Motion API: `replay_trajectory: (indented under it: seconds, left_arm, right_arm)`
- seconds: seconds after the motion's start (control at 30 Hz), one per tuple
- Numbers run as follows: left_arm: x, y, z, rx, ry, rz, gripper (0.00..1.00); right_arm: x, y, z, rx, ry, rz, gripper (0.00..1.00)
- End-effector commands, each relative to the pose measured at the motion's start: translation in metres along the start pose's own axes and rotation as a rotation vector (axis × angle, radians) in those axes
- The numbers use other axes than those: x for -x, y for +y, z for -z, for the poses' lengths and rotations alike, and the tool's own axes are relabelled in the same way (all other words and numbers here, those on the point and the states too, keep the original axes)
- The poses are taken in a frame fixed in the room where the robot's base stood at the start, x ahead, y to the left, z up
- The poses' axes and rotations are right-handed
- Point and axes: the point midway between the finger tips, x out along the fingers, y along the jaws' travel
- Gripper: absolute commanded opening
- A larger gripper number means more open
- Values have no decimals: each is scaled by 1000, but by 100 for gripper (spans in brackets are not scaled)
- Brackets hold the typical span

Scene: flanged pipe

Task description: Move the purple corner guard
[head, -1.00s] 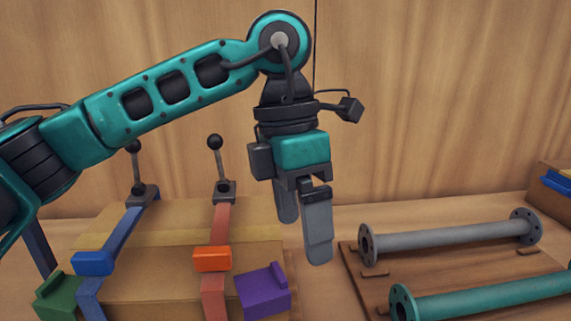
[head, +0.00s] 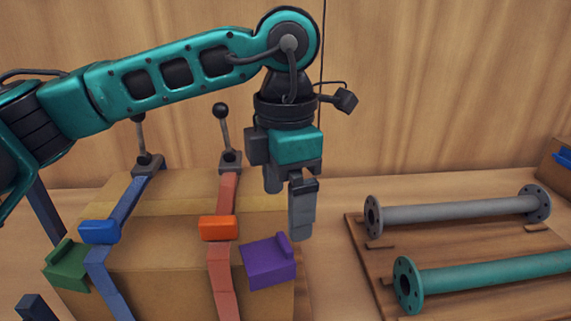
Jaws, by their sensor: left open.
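The purple corner guard (head: 268,263) sits on the front right corner of the cardboard box (head: 165,275), to the right of the red strap. My left gripper (head: 287,210) is above and behind the guard, pointing down. Its fingers are apart and empty. The nearer finger shows just right of the guard's upper edge in the picture; I cannot tell how far apart they are in depth. My right gripper is not in view.
A blue strap (head: 110,280) and a red strap (head: 221,275) cross the box. A green corner guard (head: 66,265) is at its left. A grey flanged pipe (head: 455,212) and a teal one (head: 490,270) lie on a wooden board (head: 352,240) at right.

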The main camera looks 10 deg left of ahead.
Motion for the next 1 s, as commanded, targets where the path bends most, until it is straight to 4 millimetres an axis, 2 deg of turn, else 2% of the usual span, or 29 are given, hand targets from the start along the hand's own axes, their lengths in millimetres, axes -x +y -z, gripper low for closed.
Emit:
replay_trajectory:
  seconds: [0.03,0.2,0.4,0.83,1.0]
  left_arm:
    - [-11,0,1,1,3,2,96]
    - [-41,0,0,0,2,2,96]
    - [-64,0,0,0,1,1,96]
    - [-71,0,0,0,-1,0,96]
    - [-70,0,0,0,-1,0,79]
  right_arm:
    - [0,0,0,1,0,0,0]
    - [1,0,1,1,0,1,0]
    - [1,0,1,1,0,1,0]
    - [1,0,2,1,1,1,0]
    - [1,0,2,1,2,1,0]
